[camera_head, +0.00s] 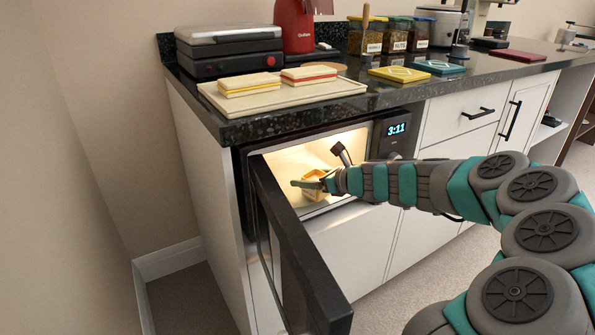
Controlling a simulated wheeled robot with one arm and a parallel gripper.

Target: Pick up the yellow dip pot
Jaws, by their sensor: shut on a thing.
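The yellow dip pot (313,192) is inside the lit microwave (372,153), which is built in under the counter. My gripper (308,184) reaches into the microwave from the right and is shut on the pot at its rim. The gripper's fingers hide part of the pot. I cannot tell whether the pot still touches the microwave floor.
The microwave door (290,250) hangs open toward the front, left of my arm. A tray (290,97) with two sandwiches, a sandwich press (228,50), a red kettle (295,25) and several jars stand on the counter above. The floor at lower right is clear.

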